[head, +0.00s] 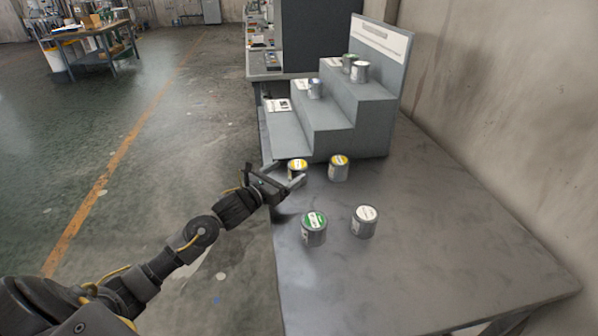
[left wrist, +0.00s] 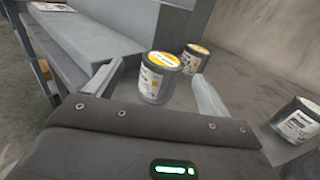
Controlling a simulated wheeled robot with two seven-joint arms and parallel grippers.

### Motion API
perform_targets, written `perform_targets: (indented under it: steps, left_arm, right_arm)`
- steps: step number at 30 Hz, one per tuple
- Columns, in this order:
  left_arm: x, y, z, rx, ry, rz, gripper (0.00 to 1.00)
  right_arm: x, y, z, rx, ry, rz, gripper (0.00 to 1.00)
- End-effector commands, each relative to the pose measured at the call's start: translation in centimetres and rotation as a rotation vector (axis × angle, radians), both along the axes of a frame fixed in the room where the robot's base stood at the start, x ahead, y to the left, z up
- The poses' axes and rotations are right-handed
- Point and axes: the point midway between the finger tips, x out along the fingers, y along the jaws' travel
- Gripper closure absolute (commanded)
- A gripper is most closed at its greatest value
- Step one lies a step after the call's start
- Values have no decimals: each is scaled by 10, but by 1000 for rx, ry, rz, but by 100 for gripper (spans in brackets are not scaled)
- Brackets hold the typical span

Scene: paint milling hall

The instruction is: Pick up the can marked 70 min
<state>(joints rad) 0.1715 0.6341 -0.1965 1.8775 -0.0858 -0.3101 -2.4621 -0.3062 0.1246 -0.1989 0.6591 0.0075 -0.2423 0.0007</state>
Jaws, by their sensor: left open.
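Grey cans with coloured lids stand on the grey table; I cannot read a 70 min mark on any of them. My left gripper (head: 284,178) is open, right at a yellow-lidded can (head: 297,169). In the left wrist view that can (left wrist: 158,80) stands upright between the lines of the two fingers, not gripped. A second yellow-lidded can (head: 339,169) stands just right of it, also in the left wrist view (left wrist: 194,58). A green-lidded can (head: 314,230) and a white-lidded can (head: 364,222) stand nearer the front. My right gripper is out of view.
A grey stepped stand (head: 331,130) rises behind the cans, with a can (head: 315,89) on its middle step and two cans, one white-lidded (head: 360,73), on the top step. A wall runs along the right. The table's front right (head: 450,260) is clear.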

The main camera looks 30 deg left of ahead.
Motion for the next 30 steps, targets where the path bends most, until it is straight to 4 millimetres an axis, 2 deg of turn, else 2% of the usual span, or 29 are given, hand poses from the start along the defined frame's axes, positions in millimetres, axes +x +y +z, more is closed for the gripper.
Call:
perform_targets:
  steps: [3, 8, 11, 16, 21, 30]
  left_arm:
    - [14, -4, 1, -2, -1, -2, 19]
    - [19, -6, 0, 0, 0, -4, 19]
    - [23, -8, 1, -1, -1, -4, 19]
    - [47, -17, 2, -5, 0, -5, 19]
    - [66, -21, -1, -2, -1, -5, 19]
    - [69, -22, -3, 0, 1, -6, 21]
  right_arm:
    - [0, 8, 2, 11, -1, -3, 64]
    - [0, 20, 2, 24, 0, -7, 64]
    - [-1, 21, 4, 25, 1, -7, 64]
    - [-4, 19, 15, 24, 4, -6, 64]
    - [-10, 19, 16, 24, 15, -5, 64]
    - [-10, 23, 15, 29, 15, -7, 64]
